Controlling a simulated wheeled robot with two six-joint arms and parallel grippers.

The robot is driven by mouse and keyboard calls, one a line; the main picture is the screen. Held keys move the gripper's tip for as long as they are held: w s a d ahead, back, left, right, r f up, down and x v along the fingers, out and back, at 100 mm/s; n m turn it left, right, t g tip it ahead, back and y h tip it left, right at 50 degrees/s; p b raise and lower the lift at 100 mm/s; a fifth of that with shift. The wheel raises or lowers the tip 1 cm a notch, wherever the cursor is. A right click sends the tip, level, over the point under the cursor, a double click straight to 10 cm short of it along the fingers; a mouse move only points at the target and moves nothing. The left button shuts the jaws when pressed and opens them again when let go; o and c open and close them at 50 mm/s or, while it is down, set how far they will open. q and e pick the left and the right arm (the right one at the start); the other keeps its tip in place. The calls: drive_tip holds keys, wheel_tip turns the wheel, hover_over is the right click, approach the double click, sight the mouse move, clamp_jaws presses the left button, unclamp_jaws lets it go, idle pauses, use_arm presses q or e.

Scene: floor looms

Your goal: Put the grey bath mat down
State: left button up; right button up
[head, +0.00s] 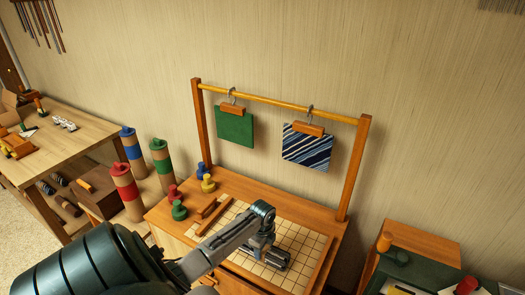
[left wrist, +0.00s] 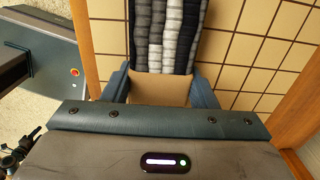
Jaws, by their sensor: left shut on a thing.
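The grey bath mat (left wrist: 163,32) shows in the left wrist view as a thick woven piece with grey, black and white stripes. A plain tan part of it lies between the fingers. My left gripper (left wrist: 160,85) is shut on it, with one finger at each side. In the head view the left gripper (head: 262,250) is over the grid-marked board (head: 308,240) on the wooden cabinet, and the mat (head: 276,259) is mostly hidden beneath it. I cannot tell whether the mat touches the board. My right gripper is not in view.
A wooden rail (head: 270,100) above the cabinet holds a green cloth (head: 234,128) and a blue striped cloth (head: 307,147) on clips. Several coloured pegs stand at the cabinet's left, near a wooden bar (head: 214,216). Board squares around the gripper are clear.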

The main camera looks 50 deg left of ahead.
use_arm(q)
drive_tip(key=shift+f, duration=0.15)
drive_tip(key=o, duration=1.1)
drive_tip(key=shift+o, duration=0.5)
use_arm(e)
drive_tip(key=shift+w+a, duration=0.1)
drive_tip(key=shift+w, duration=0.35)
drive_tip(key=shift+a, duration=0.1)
use_arm(q)
drive_tip(key=shift+r, duration=0.35)
wheel_tip(320, 180, up, 12)
drive_tip(key=b, duration=0.3)
drive_tip(key=shift+f, duration=0.15)
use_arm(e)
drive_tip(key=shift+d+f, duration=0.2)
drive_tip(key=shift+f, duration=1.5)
